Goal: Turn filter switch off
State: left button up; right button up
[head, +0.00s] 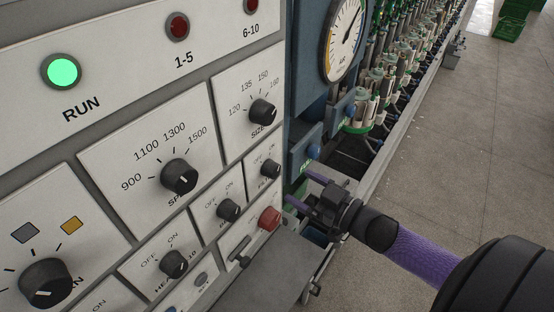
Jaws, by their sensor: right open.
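The filter switch (270,168) is a small black rotary knob on the right edge of the grey control panel. OFF and ON are printed above it, and its label below is only partly readable. Its white mark appears to point up toward ON, but it is small. My right gripper (299,188) is just right of the panel edge, close to the filter switch and apart from it. Its two purple fingers are spread, with nothing between them. My left gripper is not in view.
A red button (269,218) sits just below the filter switch. Similar OFF/ON knobs (229,210) stand to its left, and the size dial (263,111) is above. A blue housing with a gauge (343,40) stands behind. The green RUN lamp (62,71) is lit.

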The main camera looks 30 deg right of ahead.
aim_at(277, 173)
jog(key=x, duration=0.6)
jog(key=shift+w+f, duration=0.1)
jog(key=shift+w, duration=0.35)
jog(key=shift+w+a, duration=0.2)
grip_shut()
